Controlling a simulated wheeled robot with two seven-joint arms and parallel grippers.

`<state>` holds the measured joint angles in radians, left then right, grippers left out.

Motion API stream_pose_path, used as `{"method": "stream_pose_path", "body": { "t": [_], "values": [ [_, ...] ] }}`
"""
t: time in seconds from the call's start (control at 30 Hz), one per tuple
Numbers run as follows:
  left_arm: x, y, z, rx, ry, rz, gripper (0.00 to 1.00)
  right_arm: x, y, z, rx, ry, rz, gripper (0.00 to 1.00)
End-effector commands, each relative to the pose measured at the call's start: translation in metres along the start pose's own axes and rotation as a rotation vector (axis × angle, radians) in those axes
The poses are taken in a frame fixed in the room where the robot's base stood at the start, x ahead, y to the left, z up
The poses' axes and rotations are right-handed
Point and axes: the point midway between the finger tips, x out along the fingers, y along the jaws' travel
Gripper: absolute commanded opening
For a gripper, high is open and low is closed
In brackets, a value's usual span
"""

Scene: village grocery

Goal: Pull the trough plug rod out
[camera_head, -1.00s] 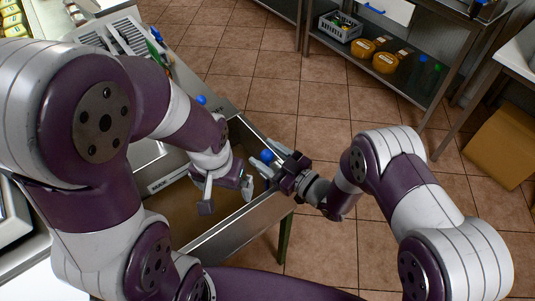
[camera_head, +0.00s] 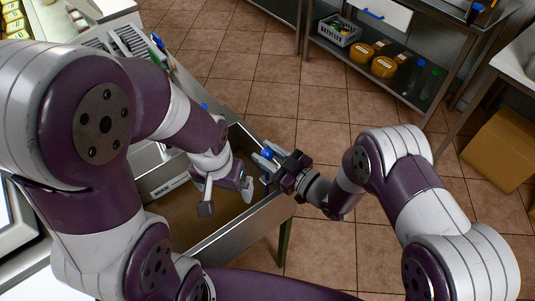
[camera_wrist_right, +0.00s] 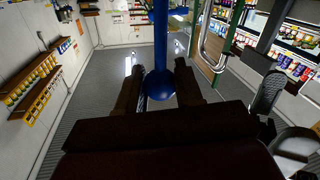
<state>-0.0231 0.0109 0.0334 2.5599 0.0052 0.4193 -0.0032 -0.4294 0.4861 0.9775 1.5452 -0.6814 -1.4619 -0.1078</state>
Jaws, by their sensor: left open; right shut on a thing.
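The plug rod shows in the right wrist view as a blue rod (camera_wrist_right: 160,35) with a round blue knob (camera_wrist_right: 159,84) between my right fingers. My right gripper (camera_wrist_right: 160,92) is shut on it. In the head view the blue knob (camera_head: 266,153) shows at my right gripper (camera_head: 265,164), above the right-hand rim of the metal trough (camera_head: 234,235). The rod's lower end is hidden in the head view. My left gripper (camera_head: 227,199) is open and empty, over the brown inside of the trough.
A small labelled plate (camera_head: 168,187) is on the trough's left side. A slotted rack (camera_head: 130,42) stands beyond it. A cardboard box (camera_head: 500,148) lies at the right. Tiled floor lies open between.

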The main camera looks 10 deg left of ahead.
Motion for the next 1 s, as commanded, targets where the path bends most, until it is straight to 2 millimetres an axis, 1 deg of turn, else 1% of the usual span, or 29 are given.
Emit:
{"method": "stream_pose_path", "body": {
  "t": [0.03,0.07,0.1,0.13,0.4,0.47,0.53,0.67,0.9,1.0],
  "values": [
    [0.0,0.0,0.0,0.0,0.0,0.0,1.0,0.001,0.002,-0.004,-0.005,0.011,0.004,0.0],
    [0.0,0.0,0.0,0.0,0.0,0.0,1.0,0.001,0.003,-0.004,-0.005,0.012,0.004,0.38],
    [0.0,0.0,0.0,0.0,0.0,0.0,1.0,0.001,0.003,-0.004,-0.005,0.011,0.004,0.51],
    [0.0,0.0,0.0,0.0,0.0,0.0,1.0,0.001,0.003,-0.004,-0.005,0.011,0.004,0.58],
    [0.0,0.0,0.0,0.0,0.0,0.0,1.0,0.0,0.002,-0.002,-0.003,0.007,0.003,0.58],
    [0.001,0.0,0.0,0.0,0.0,0.0,1.0,-0.002,0.002,-0.002,-0.002,0.006,0.003,0.58],
    [0.001,0.0,0.0,0.0,0.0,0.0,1.0,-0.01,0.002,-0.001,-0.001,0.005,0.004,0.58],
    [0.004,0.0,0.001,0.0,0.0,0.0,1.0,-0.037,0.003,0.0,-0.002,0.005,0.007,0.58],
    [0.009,0.0,0.001,0.0,0.0,0.0,1.0,-0.097,0.003,0.0,-0.001,0.006,0.009,0.58],
    [0.011,0.0,0.001,0.0,0.0,0.0,1.0,-0.114,0.003,-0.001,-0.003,0.007,0.008,0.58]
  ]
}}
